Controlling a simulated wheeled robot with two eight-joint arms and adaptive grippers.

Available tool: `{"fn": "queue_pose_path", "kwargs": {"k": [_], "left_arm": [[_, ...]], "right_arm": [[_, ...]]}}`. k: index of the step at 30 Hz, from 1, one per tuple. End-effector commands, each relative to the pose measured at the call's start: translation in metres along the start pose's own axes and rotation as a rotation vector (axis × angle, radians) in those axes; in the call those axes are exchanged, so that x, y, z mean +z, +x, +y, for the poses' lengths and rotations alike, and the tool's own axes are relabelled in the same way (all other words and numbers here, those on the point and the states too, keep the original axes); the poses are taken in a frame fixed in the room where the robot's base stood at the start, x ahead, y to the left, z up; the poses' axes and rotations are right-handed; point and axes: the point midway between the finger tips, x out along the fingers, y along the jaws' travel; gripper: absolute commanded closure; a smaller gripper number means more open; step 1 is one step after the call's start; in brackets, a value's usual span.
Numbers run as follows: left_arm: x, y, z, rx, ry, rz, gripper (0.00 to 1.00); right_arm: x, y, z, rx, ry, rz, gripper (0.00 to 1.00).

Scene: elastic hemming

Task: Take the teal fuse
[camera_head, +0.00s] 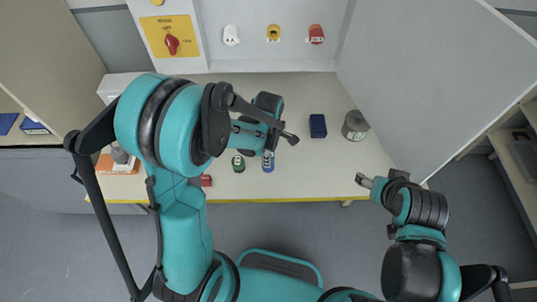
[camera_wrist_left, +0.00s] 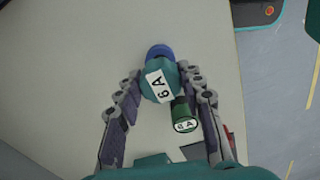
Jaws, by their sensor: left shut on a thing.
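The teal fuse (camera_wrist_left: 158,83), with a white 6 A label, is between the two fingers of my left gripper (camera_wrist_left: 160,88) in the left wrist view. The fingers are shut on it. In the head view my left arm and gripper hide this fuse, and I cannot tell whether it is clear of the table. My right gripper (camera_head: 364,181) is at the table's front right edge, apart from the objects. Its fingers are too small to tell open from shut.
A green fuse (camera_head: 238,163) and a blue fuse (camera_head: 268,162) stand close by the left gripper. A red object (camera_head: 206,180) lies left of them. A dark blue box (camera_head: 317,125) and a grey can (camera_head: 355,125) are at right. The table's (camera_head: 310,170) front right is mostly bare.

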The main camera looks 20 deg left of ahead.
Motion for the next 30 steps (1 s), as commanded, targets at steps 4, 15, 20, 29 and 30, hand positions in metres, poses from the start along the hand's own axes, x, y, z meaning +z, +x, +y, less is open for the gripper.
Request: {"fn": "queue_pose_path", "kwargs": {"k": [4,15,20,29,30], "left_arm": [[0.0,0.0,0.0,0.0,0.0,0.0,0.97],[0.0,-0.017,0.0,0.0,0.0,0.0,0.97],[0.0,-0.031,0.0,0.0,0.0,0.0,0.97],[0.0,-0.04,0.0,0.0,0.0,0.0,0.97],[0.0,-0.04,0.0,0.0,0.0,0.0,0.97]], "right_arm": [[0.0,0.0,0.0,0.0,0.0,0.0,0.37],[-0.007,-0.01,0.0,0.0,0.0,0.0,0.37],[-0.013,-0.018,0.0,0.0,0.0,0.0,0.37],[-0.016,-0.022,0.0,0.0,0.0,0.0,0.37],[-0.016,-0.022,0.0,0.0,0.0,0.0,0.37]]}}
